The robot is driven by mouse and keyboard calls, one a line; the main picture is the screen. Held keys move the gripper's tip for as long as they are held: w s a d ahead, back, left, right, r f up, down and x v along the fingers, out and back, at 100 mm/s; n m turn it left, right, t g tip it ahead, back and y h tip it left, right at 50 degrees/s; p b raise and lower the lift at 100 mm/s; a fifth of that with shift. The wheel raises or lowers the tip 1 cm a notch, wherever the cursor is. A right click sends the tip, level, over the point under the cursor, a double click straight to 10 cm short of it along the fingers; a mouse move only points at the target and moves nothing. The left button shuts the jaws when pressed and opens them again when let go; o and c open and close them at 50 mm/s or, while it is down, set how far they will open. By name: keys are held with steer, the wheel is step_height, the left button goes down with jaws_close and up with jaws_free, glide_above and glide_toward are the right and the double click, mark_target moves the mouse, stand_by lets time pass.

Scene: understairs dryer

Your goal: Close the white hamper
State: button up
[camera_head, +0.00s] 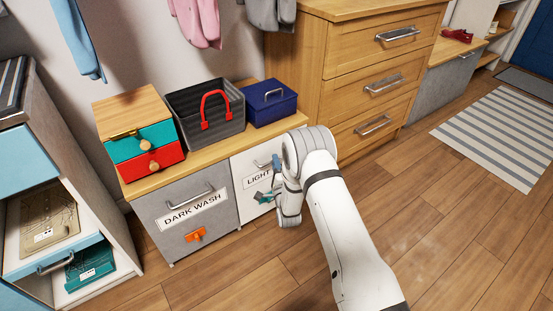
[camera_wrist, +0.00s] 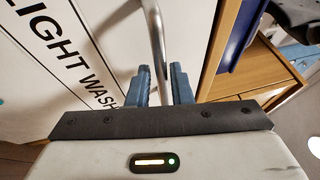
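The white hamper (camera_head: 246,166) has a front labelled LIGHT WASH and a metal bar handle, beside the grey hamper under the wooden bench top. Its front looks roughly in line with the grey one; I cannot tell whether it stands slightly ajar. In the wrist view the white front (camera_wrist: 105,40) fills the left side. My gripper (camera_wrist: 160,85) is at its handle (camera_wrist: 156,35), with blue fingers apart and the bar's end running between them. Whether the fingers touch the bar is unclear. In the head view my arm hides the hamper's right part and much of the handle.
The grey DARK WASH hamper (camera_head: 185,216) stands to the left with an orange tag. A dark basket (camera_head: 190,105), small drawers (camera_head: 145,150) and a blue box (camera_head: 268,108) sit on top. A wooden dresser (camera_head: 345,65) stands close on the right. The floor in front is clear.

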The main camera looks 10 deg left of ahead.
steer(key=p+v, duration=0.1)
steer(key=v, duration=0.5)
steer(key=shift+d, duration=0.1)
